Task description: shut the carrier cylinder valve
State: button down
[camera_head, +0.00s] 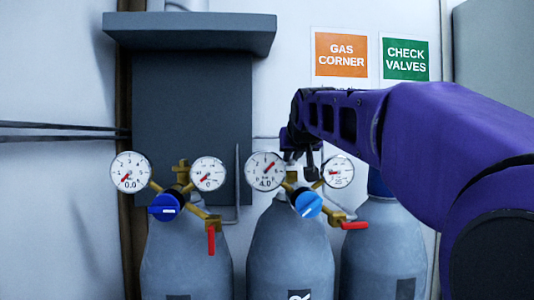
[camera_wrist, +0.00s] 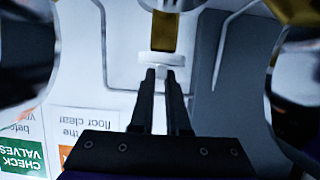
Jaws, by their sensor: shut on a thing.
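Several grey gas cylinders stand below; no label shows which is the carrier one. My gripper (camera_head: 303,162) is over the middle cylinder (camera_head: 290,255), behind its brass regulator. In the wrist view my gripper (camera_wrist: 162,76) has its two black fingers close together, with their tips at a pale round valve knob (camera_wrist: 162,59) under a brass stem (camera_wrist: 164,30). It is shut on this knob; the exact contact is hard to see. The middle regulator has a gauge (camera_head: 266,171) marked 4.0, a second gauge (camera_head: 338,171) with its needle raised, and a blue knob (camera_head: 308,204).
The middle regulator's red lever (camera_head: 354,225) lies sideways. The left cylinder (camera_head: 186,260) has gauges (camera_head: 130,171) reading about zero and a red lever (camera_head: 211,240) hanging down. A third cylinder (camera_head: 385,255) stands right, under my purple arm. A dark shelf (camera_head: 190,32) juts out above.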

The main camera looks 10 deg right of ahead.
jog(key=shift+f, duration=0.1)
jog(key=c, duration=0.9)
grip_release()
jog(key=shift+s, duration=0.1)
